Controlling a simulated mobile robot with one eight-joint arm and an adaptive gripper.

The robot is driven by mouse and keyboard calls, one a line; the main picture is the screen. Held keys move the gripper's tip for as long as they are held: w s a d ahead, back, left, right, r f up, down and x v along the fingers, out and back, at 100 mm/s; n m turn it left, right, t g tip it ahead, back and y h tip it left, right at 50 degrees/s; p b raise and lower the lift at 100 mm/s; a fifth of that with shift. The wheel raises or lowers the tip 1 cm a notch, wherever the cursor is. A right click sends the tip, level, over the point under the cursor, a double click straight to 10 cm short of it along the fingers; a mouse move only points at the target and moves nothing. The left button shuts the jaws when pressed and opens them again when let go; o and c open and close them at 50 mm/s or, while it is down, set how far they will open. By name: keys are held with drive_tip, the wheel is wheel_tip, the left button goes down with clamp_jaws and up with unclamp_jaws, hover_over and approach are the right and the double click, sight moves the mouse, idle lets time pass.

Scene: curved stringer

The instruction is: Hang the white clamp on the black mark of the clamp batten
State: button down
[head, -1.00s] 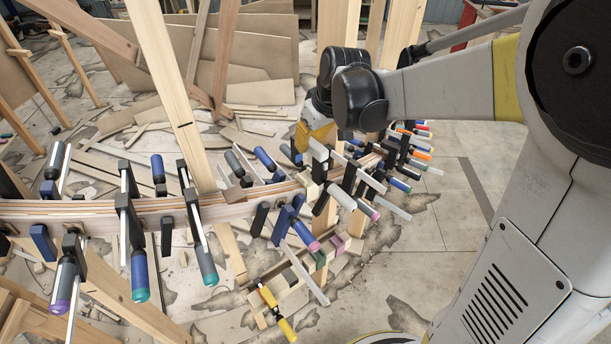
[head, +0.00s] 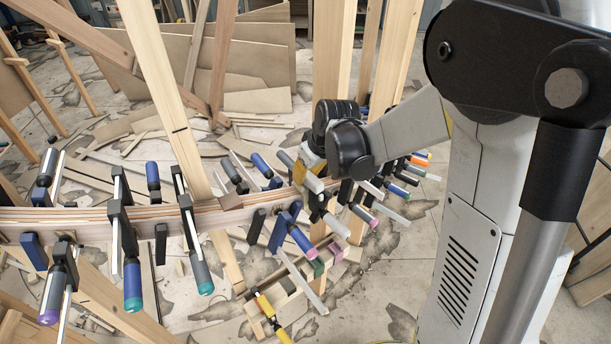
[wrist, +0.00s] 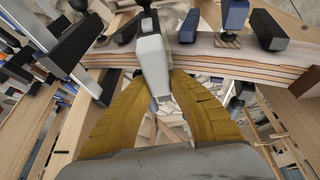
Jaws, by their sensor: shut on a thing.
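My gripper (wrist: 157,88) has its yellow fingers closed on both sides of the white clamp (wrist: 153,60), seen in the wrist view. The clamp has a pale grey-white body with a black part at its top, and it lies across the edge of the curved stringer (wrist: 235,62). I cannot tell whether it still touches the wood. In the head view my gripper (head: 303,174) is low over the crowded right part of the stringer, and the clamp is hard to make out there. A pale leaning batten (head: 160,75) carries a short black mark (head: 180,131), left of my gripper.
Several blue, grey and black clamps line the stringer (head: 90,216) on both sides of my gripper. A wooden tray (head: 290,290) with a yellow-handled clamp (head: 272,318) stands below. Upright wooden posts (head: 335,50) stand close behind my gripper. Boards lie on the floor behind.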

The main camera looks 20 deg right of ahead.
drive_tip(key=c, duration=1.3)
unclamp_jaws()
drive_tip(key=shift+f, duration=0.1)
drive_tip(key=shift+c, duration=0.2)
drive_tip(key=shift+f, duration=0.1)
drive_tip(key=p+v, duration=0.1)
drive_tip(key=v, duration=1)
drive_tip(key=shift+d+p, duration=0.1)
drive_tip(key=shift+p, duration=0.2)
drive_tip(key=s+a+r+m+t+h, duration=0.1)
drive_tip(key=s+r+m+t, duration=0.2)
drive_tip(key=s, duration=1.4)
drive_tip(key=shift+s+r+m+h, duration=0.3)
drive_tip(key=shift+r+m, duration=0.3)
drive_tip(key=shift+r, duration=0.3)
drive_tip(key=shift+w+a, duration=0.1)
